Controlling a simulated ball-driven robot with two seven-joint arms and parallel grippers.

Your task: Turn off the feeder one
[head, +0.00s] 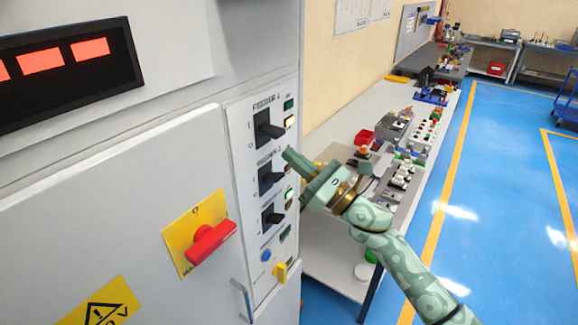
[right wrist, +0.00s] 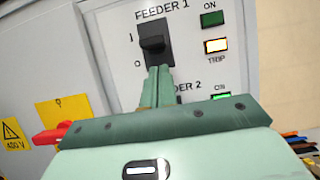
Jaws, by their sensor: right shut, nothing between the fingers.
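The black feeder 1 switch (head: 266,127) is the top one on the cabinet's grey control strip. It also shows in the right wrist view (right wrist: 153,40), with I and O marks to its left. Beside it the green ON lamp (right wrist: 212,19) is dark and the TRIP lamp (right wrist: 216,45) glows amber. My right gripper (head: 288,155) is shut and empty, in front of the strip, below and right of the feeder 1 switch. In the right wrist view its fingertips (right wrist: 159,73) appear just under the switch handle; I cannot tell whether they touch. My left gripper is out of view.
Below are the feeder 2 switch (head: 270,177) and a third switch (head: 272,215). A red rotary handle (head: 210,241) juts from the cabinet door. A cluttered workbench (head: 330,262) stands to the right, with blue floor beyond.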

